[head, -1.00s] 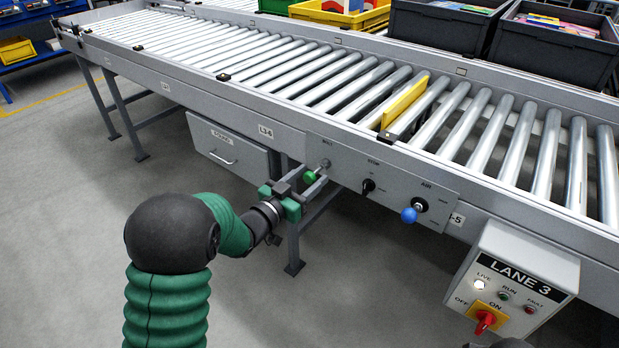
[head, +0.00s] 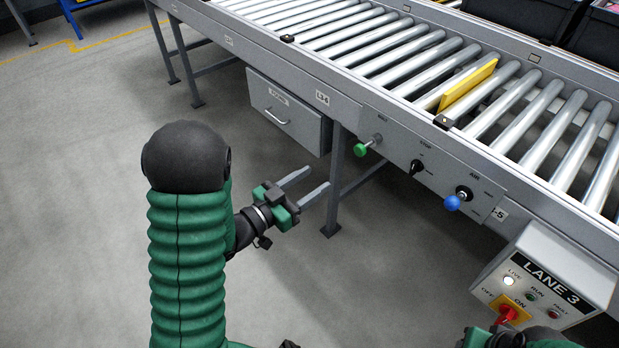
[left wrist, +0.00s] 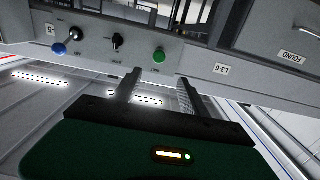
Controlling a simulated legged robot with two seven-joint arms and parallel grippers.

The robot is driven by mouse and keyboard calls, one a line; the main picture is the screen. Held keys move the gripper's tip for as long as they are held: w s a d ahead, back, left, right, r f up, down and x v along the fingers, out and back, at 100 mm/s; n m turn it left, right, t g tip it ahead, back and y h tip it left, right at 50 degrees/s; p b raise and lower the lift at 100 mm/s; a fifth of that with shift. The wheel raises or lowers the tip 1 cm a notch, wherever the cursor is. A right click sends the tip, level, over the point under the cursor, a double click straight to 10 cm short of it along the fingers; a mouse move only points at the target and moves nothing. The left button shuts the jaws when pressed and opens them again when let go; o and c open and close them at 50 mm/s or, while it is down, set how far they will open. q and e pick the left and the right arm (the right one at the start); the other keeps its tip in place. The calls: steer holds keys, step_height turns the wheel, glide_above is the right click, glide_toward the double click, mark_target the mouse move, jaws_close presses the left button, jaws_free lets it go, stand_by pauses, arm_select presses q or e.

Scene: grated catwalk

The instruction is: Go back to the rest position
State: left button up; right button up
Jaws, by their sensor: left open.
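My left gripper (head: 305,183) is in the left half of the head view, in free air in front of the conveyor. Its two fingers are apart with nothing between them. The green knob (head: 361,150) on the conveyor's side panel is up and right of the fingertips, clear of them. In the left wrist view the fingers (left wrist: 158,82) point toward the panel, and the green knob (left wrist: 159,55) shows beyond them. Part of my right arm (head: 520,338) shows at the bottom right of the head view; its fingers cannot be made out.
The roller conveyor (head: 300,62) runs across the back, with a yellow plate (head: 468,85) between its rollers. A black switch (head: 416,167) and a blue knob (head: 453,203) are on the panel. The LANE 3 box (head: 540,280) is at lower right. Open floor (head: 80,200) lies left.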

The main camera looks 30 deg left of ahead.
arm_select(q)
steer(key=shift+s, duration=0.2)
stand_by(0.3)
step_height(320, 180, down, 8)
steer(key=n+g+y, duration=0.2)
steer(key=g+y, duration=0.4)
steer(key=g, duration=0.1)
steer(key=s+d+f+n+g, duration=0.1)
steer(key=s+d+g, duration=0.25)
steer(key=s, duration=0.45)
steer(key=s+d+f+n+g, duration=0.1)
steer(key=s+d+g, duration=0.25)
steer(key=s, duration=0.35)
step_height(320, 180, up, 34)
steer(key=a+p, duration=0.1)
steer(key=p, duration=3.4)
steer(key=shift+w, duration=0.2)
